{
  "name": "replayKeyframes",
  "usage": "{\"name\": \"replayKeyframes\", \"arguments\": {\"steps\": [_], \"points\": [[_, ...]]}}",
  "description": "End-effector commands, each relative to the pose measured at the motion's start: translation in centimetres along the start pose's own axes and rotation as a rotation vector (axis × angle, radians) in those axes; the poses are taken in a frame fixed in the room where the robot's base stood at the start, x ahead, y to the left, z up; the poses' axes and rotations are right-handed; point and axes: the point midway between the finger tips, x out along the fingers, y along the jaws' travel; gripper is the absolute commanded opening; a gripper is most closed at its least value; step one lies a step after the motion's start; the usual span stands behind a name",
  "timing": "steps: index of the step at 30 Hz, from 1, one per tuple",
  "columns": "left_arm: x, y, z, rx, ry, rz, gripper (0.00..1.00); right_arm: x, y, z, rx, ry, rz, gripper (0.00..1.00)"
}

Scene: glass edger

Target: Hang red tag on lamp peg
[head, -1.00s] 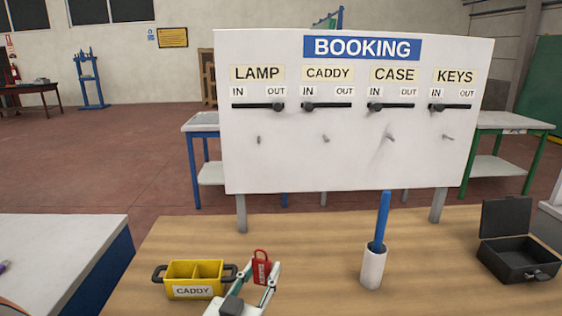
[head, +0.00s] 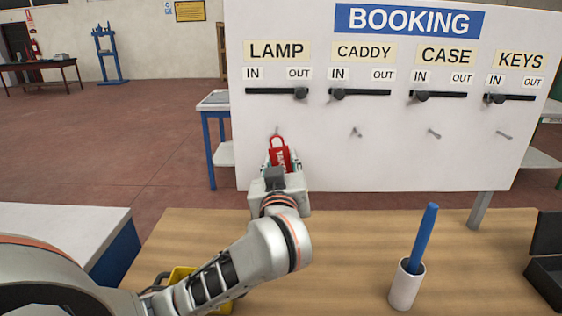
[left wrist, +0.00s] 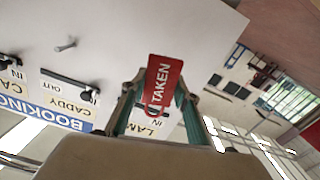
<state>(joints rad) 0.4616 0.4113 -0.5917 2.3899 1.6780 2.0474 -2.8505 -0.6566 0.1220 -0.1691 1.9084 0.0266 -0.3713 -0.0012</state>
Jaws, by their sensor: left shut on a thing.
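My left gripper (head: 278,172) is shut on the red tag (head: 280,155) and holds it upright in front of the board, below the LAMP label (head: 277,51). The lamp peg (head: 277,131) shows just above the tag's loop; I cannot tell whether the loop is around it. In the left wrist view the red tag (left wrist: 164,80) reads TAKEN and sits between the fingertips; the lamp peg cannot be made out there. My right gripper is not in view.
The BOOKING board (head: 390,165) has further pegs under CADDY, CASE and KEYS. The lamp slider (head: 300,93) stands at OUT, the others at IN. A white cup (head: 406,285) with a blue stick and a dark case (head: 545,270) are at right. My arm partly covers the yellow caddy (head: 183,274).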

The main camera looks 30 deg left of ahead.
Motion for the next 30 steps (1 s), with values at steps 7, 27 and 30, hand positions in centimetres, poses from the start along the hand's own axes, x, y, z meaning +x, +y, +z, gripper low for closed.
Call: {"name": "replayKeyframes", "arguments": {"steps": [7, 27, 30], "points": [[1.4, -0.1, 0.1, 0.002, 0.002, -0.001, 0.18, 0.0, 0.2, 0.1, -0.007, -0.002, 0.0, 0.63], [5.0, -0.2, 0.4, 0.001, 0.001, -0.001, 0.18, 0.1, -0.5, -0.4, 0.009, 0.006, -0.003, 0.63], [5.5, -0.2, 0.4, 0.001, 0.002, -0.001, 0.18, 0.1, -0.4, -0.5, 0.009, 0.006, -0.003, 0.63]]}}
